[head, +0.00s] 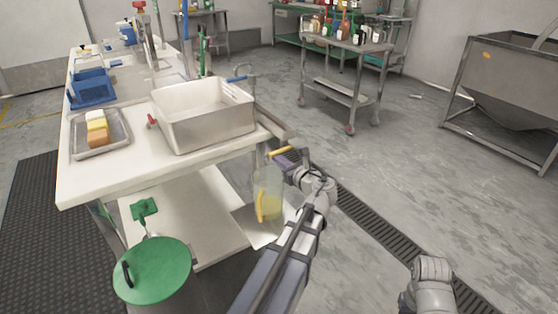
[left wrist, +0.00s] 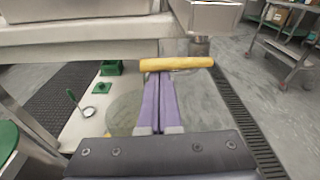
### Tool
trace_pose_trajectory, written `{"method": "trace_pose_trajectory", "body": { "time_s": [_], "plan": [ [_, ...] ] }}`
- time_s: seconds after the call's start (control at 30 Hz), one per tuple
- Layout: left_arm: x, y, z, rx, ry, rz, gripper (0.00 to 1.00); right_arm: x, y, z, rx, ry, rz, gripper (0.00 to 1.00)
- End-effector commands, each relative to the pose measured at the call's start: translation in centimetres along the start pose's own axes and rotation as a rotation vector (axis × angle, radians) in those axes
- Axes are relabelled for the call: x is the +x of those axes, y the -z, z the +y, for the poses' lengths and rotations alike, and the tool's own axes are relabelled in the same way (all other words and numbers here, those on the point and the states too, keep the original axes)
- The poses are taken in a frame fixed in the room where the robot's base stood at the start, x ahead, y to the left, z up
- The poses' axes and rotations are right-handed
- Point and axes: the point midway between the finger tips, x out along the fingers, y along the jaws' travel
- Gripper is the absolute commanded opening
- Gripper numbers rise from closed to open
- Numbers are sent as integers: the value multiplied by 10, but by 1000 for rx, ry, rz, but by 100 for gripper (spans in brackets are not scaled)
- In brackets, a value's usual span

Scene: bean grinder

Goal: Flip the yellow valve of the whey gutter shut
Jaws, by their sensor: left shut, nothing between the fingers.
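The yellow valve (head: 281,152) is a short bar handle below the end of the steel whey gutter (head: 274,124), at the table's right side. In the left wrist view the valve (left wrist: 180,64) lies crosswise, just beyond my purple fingertips, and the gutter's end (left wrist: 212,16) is above it to the right. My left gripper (head: 283,157) is shut and empty, with its tips (left wrist: 158,76) at or very near the valve's left half; I cannot tell whether they touch. The arm part at the lower right of the head view is my right one; its fingers cannot be made out.
A clear jug (head: 268,182) with a yellow handle stands below the valve. A steel vat (head: 203,115) and a tray (head: 103,149) with blocks are on the white table. A green-lidded bin (head: 153,270) stands in front. The floor to the right is open.

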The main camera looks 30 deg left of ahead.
Motion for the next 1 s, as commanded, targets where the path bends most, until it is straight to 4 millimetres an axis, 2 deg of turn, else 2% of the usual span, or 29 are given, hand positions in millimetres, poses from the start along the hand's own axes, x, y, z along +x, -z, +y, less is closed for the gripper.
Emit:
{"method": "trace_pose_trajectory", "body": {
  "time_s": [0.17, 0.27, 0.53, 0.6, 0.7, 0.9, 1.0],
  "plan": [
    [0, 2, 0, 0, 0, 0, 0, 2, 0, 0, 0, 0, 0, 0],
    [2, 10, 0, 0, 0, 0, 0, 10, 1, -1, -1, -1, 0, 0],
    [12, 49, -2, 0, 1, 0, 0, 50, 3, -6, -7, 1, 2, 0],
    [-12, 37, -1, 1, 7, 0, 0, 35, 2, -4, -6, 0, 2, 0],
    [-35, 37, -1, 1, 6, 0, 0, 32, 2, -3, -5, 0, 2, 0],
    [-70, 38, -2, 1, 5, 1, 0, 27, 2, -3, -4, -1, 1, 0],
    [-80, 38, -2, 1, 4, 0, 0, 26, 2, -2, -3, -1, 1, 0]
  ]
}}
